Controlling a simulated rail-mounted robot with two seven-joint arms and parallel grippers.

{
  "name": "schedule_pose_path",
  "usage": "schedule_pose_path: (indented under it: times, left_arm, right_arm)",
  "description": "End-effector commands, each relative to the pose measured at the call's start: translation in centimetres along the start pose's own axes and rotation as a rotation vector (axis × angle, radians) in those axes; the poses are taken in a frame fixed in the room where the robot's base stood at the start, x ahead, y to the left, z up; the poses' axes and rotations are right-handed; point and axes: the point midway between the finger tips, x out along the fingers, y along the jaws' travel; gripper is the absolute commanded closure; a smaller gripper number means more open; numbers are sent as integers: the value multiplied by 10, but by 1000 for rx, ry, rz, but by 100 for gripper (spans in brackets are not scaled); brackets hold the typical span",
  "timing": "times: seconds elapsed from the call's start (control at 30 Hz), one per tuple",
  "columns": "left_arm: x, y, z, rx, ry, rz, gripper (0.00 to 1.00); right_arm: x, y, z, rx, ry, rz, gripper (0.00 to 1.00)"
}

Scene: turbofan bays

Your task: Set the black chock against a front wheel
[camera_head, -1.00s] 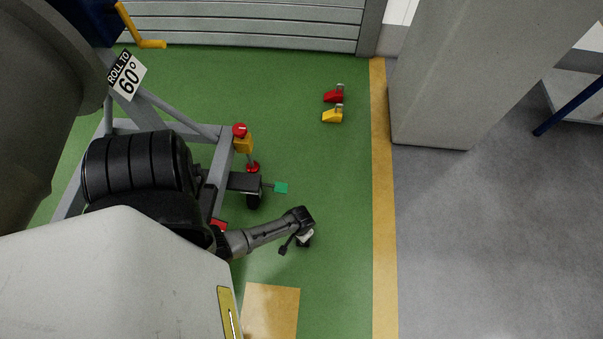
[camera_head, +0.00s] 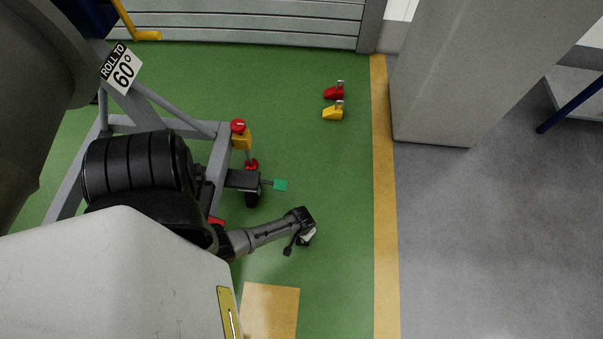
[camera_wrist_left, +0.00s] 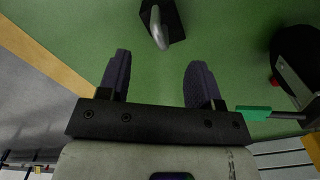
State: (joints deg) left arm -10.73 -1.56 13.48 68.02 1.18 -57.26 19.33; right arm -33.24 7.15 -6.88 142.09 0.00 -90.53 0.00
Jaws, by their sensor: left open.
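The black chock (camera_wrist_left: 174,24) lies on the green floor with a grey metal handle. In the left wrist view it is at the top edge, partly cut off, beyond my open fingertips. My left gripper (camera_wrist_left: 158,72) is empty and points towards it, apart from it. In the head view my left gripper (camera_head: 306,240) is small and dark, low over the floor, and I cannot make out the chock there. A black front caster wheel (camera_head: 252,194) of the engine stand, with a green pedal (camera_head: 280,185), is up and left of the gripper. The wheel (camera_wrist_left: 298,50) also shows in the left wrist view. My right gripper is not in view.
A red chock (camera_head: 334,92) and a yellow chock (camera_head: 333,112) lie farther back. The grey stand frame (camera_head: 217,170) with a yellow-red jack (camera_head: 241,140) is on the left. A grey pillar (camera_head: 440,80) stands right of the yellow floor line (camera_head: 385,220). Green floor between is clear.

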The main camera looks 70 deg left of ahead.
Motion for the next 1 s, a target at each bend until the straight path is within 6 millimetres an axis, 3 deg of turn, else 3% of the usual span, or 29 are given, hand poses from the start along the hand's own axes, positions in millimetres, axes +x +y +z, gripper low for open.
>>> schedule_pose_path:
  times: [0.03,0.1,0.43,0.7,1.0]
  left_arm:
    - [18,0,-1,0,0,0,41]
    - [30,0,0,0,0,0,41]
    - [77,0,0,0,0,0,41]
    - [95,0,0,0,1,0,41]
    - [99,0,0,0,1,0,41]
  right_arm:
    - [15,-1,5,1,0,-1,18]
    - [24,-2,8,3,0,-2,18]
    - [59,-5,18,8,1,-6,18]
    - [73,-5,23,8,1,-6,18]
    - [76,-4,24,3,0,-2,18]
